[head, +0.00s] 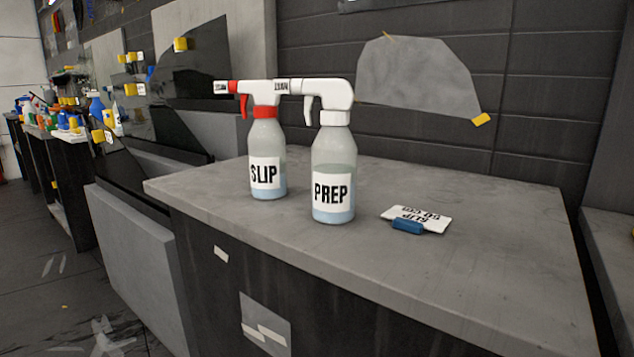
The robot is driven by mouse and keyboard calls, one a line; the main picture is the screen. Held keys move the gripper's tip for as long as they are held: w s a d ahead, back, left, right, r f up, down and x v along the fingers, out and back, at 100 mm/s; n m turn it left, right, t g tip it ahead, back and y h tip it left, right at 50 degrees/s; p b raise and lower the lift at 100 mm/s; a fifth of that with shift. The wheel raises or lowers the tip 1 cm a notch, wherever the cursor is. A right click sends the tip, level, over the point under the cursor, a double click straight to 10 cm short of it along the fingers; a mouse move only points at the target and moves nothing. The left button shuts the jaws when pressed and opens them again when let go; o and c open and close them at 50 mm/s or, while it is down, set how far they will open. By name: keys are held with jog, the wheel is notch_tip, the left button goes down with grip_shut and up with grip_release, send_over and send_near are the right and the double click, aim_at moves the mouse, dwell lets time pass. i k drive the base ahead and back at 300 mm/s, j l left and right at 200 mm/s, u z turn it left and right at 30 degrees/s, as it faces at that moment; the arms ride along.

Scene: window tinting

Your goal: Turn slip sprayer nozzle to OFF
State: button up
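The slip sprayer (266,150) stands upright on the grey worktop (470,265). It is a clear bottle labelled SLIP, with a red collar, a red trigger and a white head. Its nozzle (221,87) points left; the small marking on it is too small to read surely. A second bottle labelled PREP (334,170), with an all-white spray head, stands upright just right of it and nearer. The PREP nozzle (288,86) points left and overlaps the back of the slip sprayer's head in the picture. My gripper is not in view.
A white card with a blue clip (415,219) lies right of the bottles. The front and right of the worktop are clear. A dark wall stands behind, with a grey sheet (415,78) taped on it. Cluttered benches (60,140) are far left.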

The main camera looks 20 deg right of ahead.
aim_at(219, 86)
jog(key=i+j+z, duration=0.1)
jog(key=j, duration=0.25)
jog(key=i+j+z, duration=0.1)
jog(key=i+j, duration=0.35)
jog(key=j, duration=0.25)
jog(key=i+j+z, duration=0.15)
jog(key=j, duration=0.2)
jog(key=i+j+z, duration=0.15)
jog(key=i+j, duration=0.45)
jog(key=j, duration=0.2)
jog(key=i+j, duration=0.15)
jog(key=j, duration=0.2)
jog(key=i+j+u, duration=0.1)
jog(key=j, duration=0.25)
jog(key=i+j, duration=0.25)
jog(key=j+u, duration=0.05)
jog(key=j, duration=0.05)
